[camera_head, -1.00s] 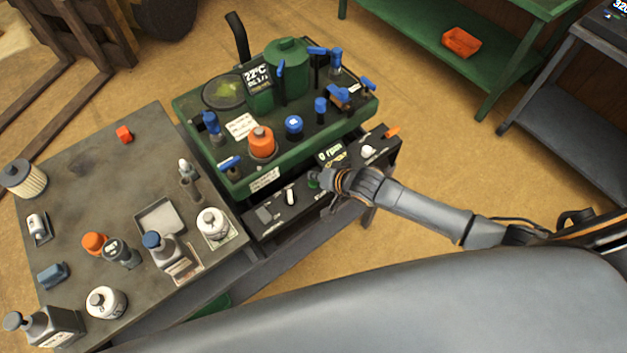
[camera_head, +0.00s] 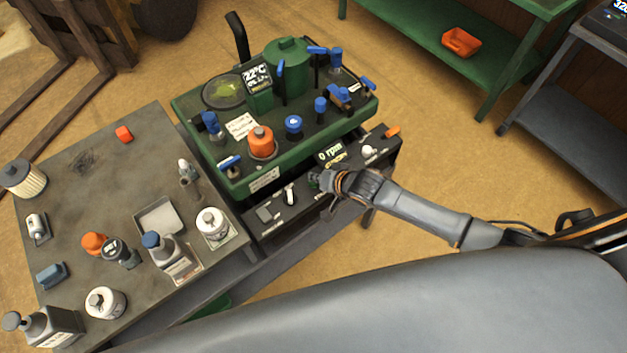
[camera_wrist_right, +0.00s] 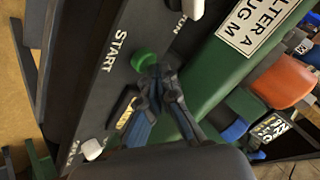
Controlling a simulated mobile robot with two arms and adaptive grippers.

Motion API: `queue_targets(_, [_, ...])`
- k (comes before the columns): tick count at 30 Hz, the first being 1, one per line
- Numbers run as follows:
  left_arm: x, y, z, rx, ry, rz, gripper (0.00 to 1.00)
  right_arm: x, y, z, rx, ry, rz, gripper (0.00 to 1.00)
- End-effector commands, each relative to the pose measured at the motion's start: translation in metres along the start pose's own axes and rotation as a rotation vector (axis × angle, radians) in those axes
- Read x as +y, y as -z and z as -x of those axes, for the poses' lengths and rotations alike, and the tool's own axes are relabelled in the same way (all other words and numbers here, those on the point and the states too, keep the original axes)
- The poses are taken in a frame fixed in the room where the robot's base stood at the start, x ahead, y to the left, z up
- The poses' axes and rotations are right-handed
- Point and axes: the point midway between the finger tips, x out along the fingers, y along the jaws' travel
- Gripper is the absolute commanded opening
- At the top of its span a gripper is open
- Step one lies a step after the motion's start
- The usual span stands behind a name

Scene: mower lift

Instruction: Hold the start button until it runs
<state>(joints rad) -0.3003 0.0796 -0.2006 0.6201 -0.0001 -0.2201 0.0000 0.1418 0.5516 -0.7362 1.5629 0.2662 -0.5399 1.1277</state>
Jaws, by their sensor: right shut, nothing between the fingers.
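The green start button (camera_wrist_right: 143,60) sits beside the word START on the dark control panel (camera_wrist_right: 85,70) in the right wrist view. My right gripper (camera_wrist_right: 154,78) is shut and empty, with its fingertips right at the button's edge. I cannot tell whether they press it. In the head view my right gripper (camera_head: 318,178) is at the front panel and covers most of the button. The panel's display (camera_head: 331,157) reads 0 rpm, with a smaller yellow line below that is hard to read. My left gripper is not in view.
The green machine deck (camera_head: 225,165) rises just behind the panel, with blue levers and an orange cap (camera_head: 261,139). A white switch (camera_head: 290,195) is left of the gripper and a white knob (camera_head: 369,151) is right of it. A cluttered grey table (camera_head: 75,200) stands at left.

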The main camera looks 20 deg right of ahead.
Motion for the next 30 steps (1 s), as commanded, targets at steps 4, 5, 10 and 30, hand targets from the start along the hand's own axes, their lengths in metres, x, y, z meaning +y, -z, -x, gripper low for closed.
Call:
queue_targets(4, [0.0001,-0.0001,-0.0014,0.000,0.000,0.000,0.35,0.0011,-0.0014,-0.0016,0.000,0.000,-0.001,0.00])
queue_targets(5, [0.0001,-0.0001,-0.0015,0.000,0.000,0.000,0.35,0.0013,-0.0015,-0.0019,0.000,0.000,-0.001,0.00])
queue_targets(10, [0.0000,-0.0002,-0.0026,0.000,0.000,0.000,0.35,0.0024,-0.0026,-0.0033,0.000,0.000,-0.001,0.00])
queue_targets(30, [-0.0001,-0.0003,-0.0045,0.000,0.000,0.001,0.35,0.0050,-0.0054,-0.0062,-0.002,-0.001,-0.001,0.00])
